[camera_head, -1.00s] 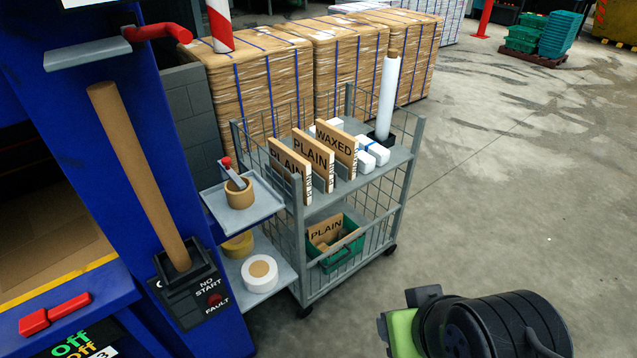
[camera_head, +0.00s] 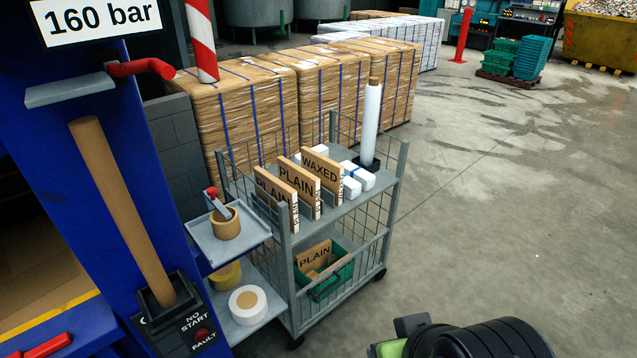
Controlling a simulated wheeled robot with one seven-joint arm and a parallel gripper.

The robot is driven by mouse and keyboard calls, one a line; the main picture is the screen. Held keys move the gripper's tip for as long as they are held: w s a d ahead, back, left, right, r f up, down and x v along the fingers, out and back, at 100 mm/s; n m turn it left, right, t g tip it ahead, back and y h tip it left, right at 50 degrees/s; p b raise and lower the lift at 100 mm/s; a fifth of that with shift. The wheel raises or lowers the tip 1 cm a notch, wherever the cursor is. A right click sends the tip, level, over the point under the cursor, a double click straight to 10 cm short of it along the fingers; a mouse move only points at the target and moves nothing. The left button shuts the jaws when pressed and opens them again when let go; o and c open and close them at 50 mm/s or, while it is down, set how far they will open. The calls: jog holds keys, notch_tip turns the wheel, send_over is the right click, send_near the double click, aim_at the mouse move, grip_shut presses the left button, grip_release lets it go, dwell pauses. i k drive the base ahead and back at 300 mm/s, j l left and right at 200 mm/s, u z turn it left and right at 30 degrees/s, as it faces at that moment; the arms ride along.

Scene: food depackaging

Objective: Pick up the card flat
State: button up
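Card flats stand upright in a row on the top shelf of a grey wire-sided cart (camera_head: 345,212). Two read PLAIN: the left one (camera_head: 268,190), partly covered by its neighbour, and the middle one (camera_head: 297,181). The one behind them reads WAXED (camera_head: 322,167). Another card marked PLAIN (camera_head: 314,256) leans in a green crate (camera_head: 331,284) on the lower shelf. Part of my arm shows at the bottom right, well apart from the cart. My gripper's fingers do not show.
A white roll stands upright (camera_head: 371,125) on the cart beside white packs (camera_head: 357,179). A blue machine (camera_head: 75,215) with side trays holding tape rolls (camera_head: 248,304) stands at left. Wrapped pallets (camera_head: 330,85) stand behind the cart. The floor (camera_head: 490,220) at right is clear.

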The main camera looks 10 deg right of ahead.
aim_at(330, 173)
jog(key=i+l, duration=0.15)
jog(key=i, duration=0.8)
jog(key=i+l+z, duration=0.1)
jog(key=i, duration=0.85)
jog(key=l, duration=0.1)
